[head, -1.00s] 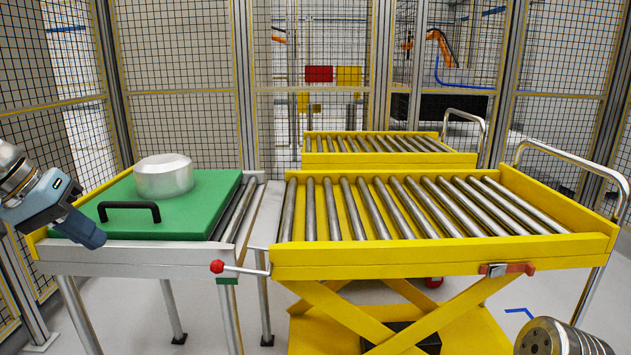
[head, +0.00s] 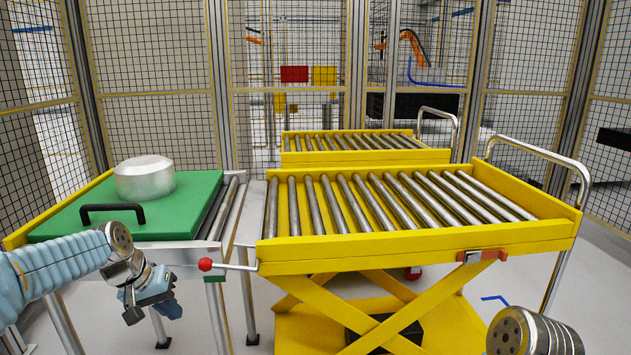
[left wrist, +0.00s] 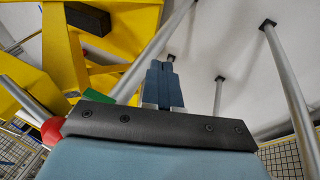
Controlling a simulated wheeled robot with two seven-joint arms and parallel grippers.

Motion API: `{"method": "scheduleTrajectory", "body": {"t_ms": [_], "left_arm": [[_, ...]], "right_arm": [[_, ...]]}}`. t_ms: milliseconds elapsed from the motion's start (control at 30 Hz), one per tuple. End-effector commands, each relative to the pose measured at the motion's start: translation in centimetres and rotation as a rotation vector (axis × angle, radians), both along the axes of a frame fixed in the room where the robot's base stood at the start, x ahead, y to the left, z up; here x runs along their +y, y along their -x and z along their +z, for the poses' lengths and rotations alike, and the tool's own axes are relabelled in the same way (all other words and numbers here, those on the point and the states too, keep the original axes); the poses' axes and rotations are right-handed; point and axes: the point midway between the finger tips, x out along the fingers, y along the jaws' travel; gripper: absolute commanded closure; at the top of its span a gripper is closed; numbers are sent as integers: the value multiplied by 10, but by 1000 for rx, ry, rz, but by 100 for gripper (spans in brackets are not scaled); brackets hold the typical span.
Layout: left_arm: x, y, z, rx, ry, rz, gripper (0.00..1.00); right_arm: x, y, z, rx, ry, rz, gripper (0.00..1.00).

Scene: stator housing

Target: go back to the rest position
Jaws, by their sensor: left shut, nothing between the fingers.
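My left gripper (head: 150,308) is in front of and below the front edge of the left conveyor table. It also shows in the left wrist view (left wrist: 162,72), with its fingers together and nothing between them. The silver stator housing (head: 145,180) stands on the green board (head: 180,208) on that table, well away from the gripper. The board has a black handle (head: 112,208) at its front. My right gripper is not in view; only a rounded metal part of my right arm shows at the bottom right.
A yellow roller lift cart (head: 410,240) stands to the right, with a red-knobbed lever (head: 205,264) between it and the table. A second yellow roller cart (head: 365,157) is behind. Mesh fencing encloses the cell. Table legs (left wrist: 285,60) are close to the left gripper.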

Motion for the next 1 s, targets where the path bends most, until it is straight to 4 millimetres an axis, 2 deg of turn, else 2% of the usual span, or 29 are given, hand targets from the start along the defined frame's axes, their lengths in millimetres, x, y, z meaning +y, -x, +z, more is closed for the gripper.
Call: {"method": "scheduleTrajectory", "body": {"t_ms": [33, 67, 100, 167, 200, 267, 300, 367, 400, 433, 500, 600, 700, 800, 1000], "left_arm": [[-15, -2, -45, 38, -7, -9, 100], [-24, -2, -71, 52, -11, -12, 100], [-37, 0, -104, 70, -15, -17, 100], [-56, 9, -153, 94, -19, -25, 100], [-68, 19, -185, 110, -21, -30, 100], [-88, 39, -230, 134, -19, -41, 100], [-102, 56, -258, 152, -15, -48, 100], [-122, 85, -295, 172, -6, -60, 100], [-135, 107, -316, 186, 3, -65, 100], [-145, 123, -329, 195, 11, -70, 100], [-164, 159, -352, 214, 32, -78, 100], [-184, 201, -369, 232, 59, -85, 100], [-196, 226, -376, 239, 77, -86, 100], [-200, 235, -377, 240, 85, -85, 100], [-200, 235, -377, 240, 85, -85, 100]], "right_arm": [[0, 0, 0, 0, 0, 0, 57], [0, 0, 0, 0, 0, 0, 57], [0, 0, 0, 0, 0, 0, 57], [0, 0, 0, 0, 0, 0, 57], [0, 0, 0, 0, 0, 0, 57], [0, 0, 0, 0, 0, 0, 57], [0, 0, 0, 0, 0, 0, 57], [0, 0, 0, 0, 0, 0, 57], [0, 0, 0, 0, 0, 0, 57], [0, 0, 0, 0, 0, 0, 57], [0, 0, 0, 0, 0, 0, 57], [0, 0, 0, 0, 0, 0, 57], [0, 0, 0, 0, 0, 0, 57], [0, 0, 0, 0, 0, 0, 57], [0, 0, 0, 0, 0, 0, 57]]}}
